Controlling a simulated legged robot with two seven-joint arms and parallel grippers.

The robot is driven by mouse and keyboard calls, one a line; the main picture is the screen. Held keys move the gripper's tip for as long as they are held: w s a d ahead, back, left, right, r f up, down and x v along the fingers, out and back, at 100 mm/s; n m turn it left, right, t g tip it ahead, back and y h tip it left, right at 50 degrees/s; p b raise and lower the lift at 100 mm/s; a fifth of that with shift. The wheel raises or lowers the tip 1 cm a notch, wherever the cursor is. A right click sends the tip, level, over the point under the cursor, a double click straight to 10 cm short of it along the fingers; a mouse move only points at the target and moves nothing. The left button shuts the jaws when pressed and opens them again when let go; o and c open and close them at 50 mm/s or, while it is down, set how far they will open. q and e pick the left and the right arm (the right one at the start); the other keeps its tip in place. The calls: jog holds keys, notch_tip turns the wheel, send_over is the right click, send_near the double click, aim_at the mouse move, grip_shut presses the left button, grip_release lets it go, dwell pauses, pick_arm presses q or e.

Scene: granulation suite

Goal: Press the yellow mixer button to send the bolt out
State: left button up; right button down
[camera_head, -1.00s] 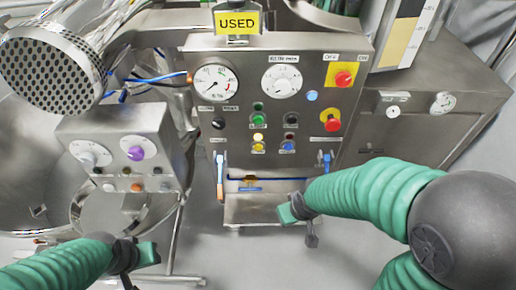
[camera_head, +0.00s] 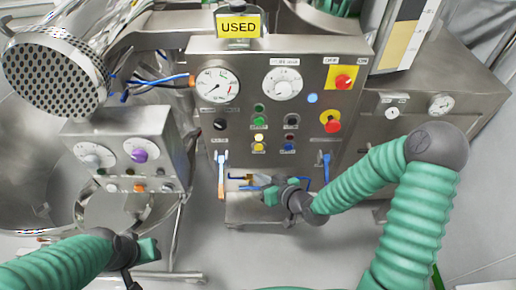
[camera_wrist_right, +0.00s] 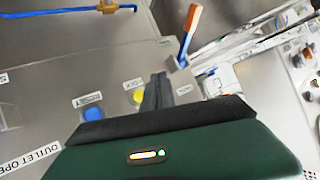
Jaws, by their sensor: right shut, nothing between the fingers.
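The yellow button (camera_head: 258,147) is on the lower part of the upright steel control panel (camera_head: 205,65), below a green button. It also shows in the right wrist view (camera_wrist_right: 137,97), partly beside my fingers. My right gripper (camera_head: 272,192) is in front of the panel's lower edge, below the yellow button in the head view. In the right wrist view its fingers (camera_wrist_right: 158,90) are shut and empty, just beside the yellow button; contact cannot be told. My left gripper (camera_head: 142,262) is at the lower left, away from the panel; its jaws are unclear. I cannot make out a bolt.
A blue button (camera_wrist_right: 94,114) sits beside the yellow one. Red knobs (camera_head: 331,122) are at the panel's right side. Blue-handled valves (camera_head: 222,160) flank its lower part. A smaller control box (camera_head: 120,125) stands left. Open floor shows at the lower right.

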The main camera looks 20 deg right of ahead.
aim_at(259, 147)
jog(key=w+d, duration=0.2)
jog(key=w, duration=0.6)
jog(key=shift+d, duration=0.3)
jog(key=shift+w, duration=0.1)
dwell(1.5)
jog(key=shift+w+d, duration=0.1)
jog(key=shift+w, duration=0.2)
